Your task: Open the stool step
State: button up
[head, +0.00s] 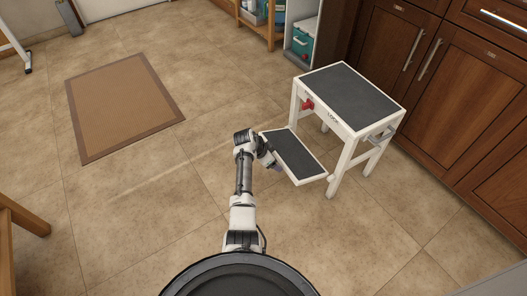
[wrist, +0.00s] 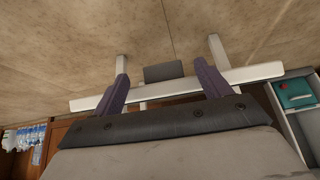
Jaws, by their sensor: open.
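The white stool (head: 352,95) with a dark grey top stands upright at the right in the head view. Its lower step (head: 297,156), a dark tread in a white frame, sticks out from the stool's front left side, low above the floor. A red knob (head: 307,103) and the word LOCK show on the stool's front. My gripper (head: 274,163) is at the step's outer left edge; contact cannot be told. In the wrist view my gripper (wrist: 161,72) has its purple fingers spread wide, with a white bar (wrist: 250,74) of the stool crossing behind them. Nothing is held.
Wooden cabinets (head: 440,85) stand behind and right of the stool. A shelf with a teal box (head: 300,45) is at the back. A brown mat (head: 122,105) lies on the left. A wooden leg (head: 15,235) is at the left edge. The tiled floor between is clear.

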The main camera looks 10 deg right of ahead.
jog(key=p+v, duration=0.2)
jog(key=v, duration=0.8)
